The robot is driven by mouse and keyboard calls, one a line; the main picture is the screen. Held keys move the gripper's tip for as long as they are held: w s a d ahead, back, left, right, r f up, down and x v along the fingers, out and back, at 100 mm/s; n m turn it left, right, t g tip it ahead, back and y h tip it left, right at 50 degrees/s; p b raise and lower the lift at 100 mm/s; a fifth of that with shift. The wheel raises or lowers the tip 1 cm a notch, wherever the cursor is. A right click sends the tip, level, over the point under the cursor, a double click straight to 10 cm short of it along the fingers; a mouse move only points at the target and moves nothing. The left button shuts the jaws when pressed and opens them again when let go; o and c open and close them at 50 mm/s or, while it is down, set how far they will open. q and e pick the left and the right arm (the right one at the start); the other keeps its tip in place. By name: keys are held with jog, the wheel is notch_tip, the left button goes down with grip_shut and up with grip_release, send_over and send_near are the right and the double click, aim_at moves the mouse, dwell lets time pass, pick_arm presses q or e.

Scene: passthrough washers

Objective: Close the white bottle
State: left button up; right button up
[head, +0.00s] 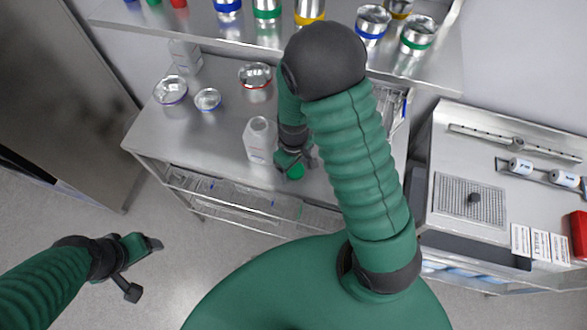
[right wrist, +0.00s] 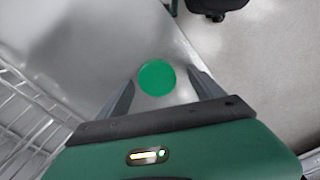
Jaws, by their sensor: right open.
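The white bottle (head: 258,140) stands upright on the steel table, with no cap visible on its top. A round green cap (head: 295,172) lies on the table just right of the bottle, near the table's front edge. My right gripper (head: 297,163) is open at the cap. In the right wrist view the green cap (right wrist: 156,78) sits between the spread fingertips of my right gripper (right wrist: 161,82); I cannot tell whether they touch it. My left gripper (head: 143,268) is open and empty, out in front of the table at the lower left.
Metal bowls (head: 171,90) and another pale bottle (head: 185,56) stand on the table's left part. A shelf (head: 235,38) above holds several metal containers with coloured bands. A bench (head: 450,215) with a scale-like device stands at the right. My right arm hides the table's right part.

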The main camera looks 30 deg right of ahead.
jog(key=shift+c, duration=0.9)
jog(key=shift+d, duration=0.35)
jog(key=c, duration=0.7)
jog(key=shift+c, duration=2.6)
pick_arm(q)
jog(key=shift+d, duration=0.2)
pick_arm(e)
jog(key=shift+a, duration=0.15)
